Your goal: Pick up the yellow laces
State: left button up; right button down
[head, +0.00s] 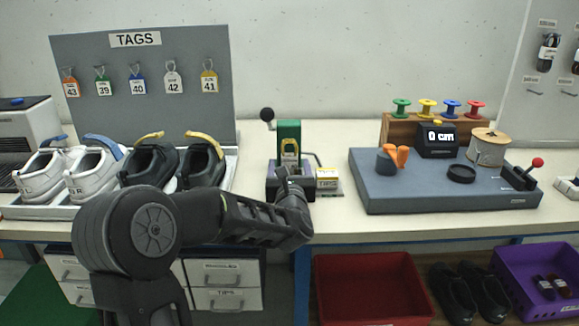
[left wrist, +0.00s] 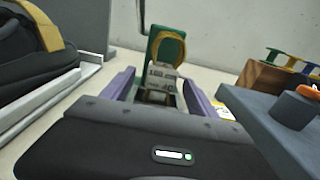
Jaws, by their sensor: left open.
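The yellow laces (head: 290,146) form a loop with a pale printed band, in front of the upright green plate of a small bench device (head: 289,128). In the left wrist view the yellow loop (left wrist: 168,46) is ahead of my gripper, with the band below it. My left gripper (left wrist: 158,84) is open and points at the banded laces, which show between its two sides. Nothing is seen held. In the head view my left wrist hides part of the device's base. I cannot tell if the fingers touch the laces. My right gripper is not in view.
A shoe tray (head: 40,211) with white and black shoes stands left of the device. A grey-blue measuring station (head: 400,198) with a spool and display is to the right. Colored spools stand on a wooden rack (head: 392,128). A red bin (head: 370,285) is below the bench.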

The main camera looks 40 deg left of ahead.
aim_at(289, 154)
pick_arm(q)
jog(key=p+x, duration=0.1)
jog(key=x, duration=0.4)
jog(key=shift+w, duration=0.1)
dwell(0.6)
jog(key=c, duration=1.4)
jog(key=shift+r, duration=0.1)
jog(key=shift+c, duration=0.2)
jog(key=shift+r, duration=0.35)
notch_tip(289, 154, up, 3)
jog(key=shift+f, duration=0.1)
jog(key=b+v, duration=0.2)
jog(key=v, duration=1.6)
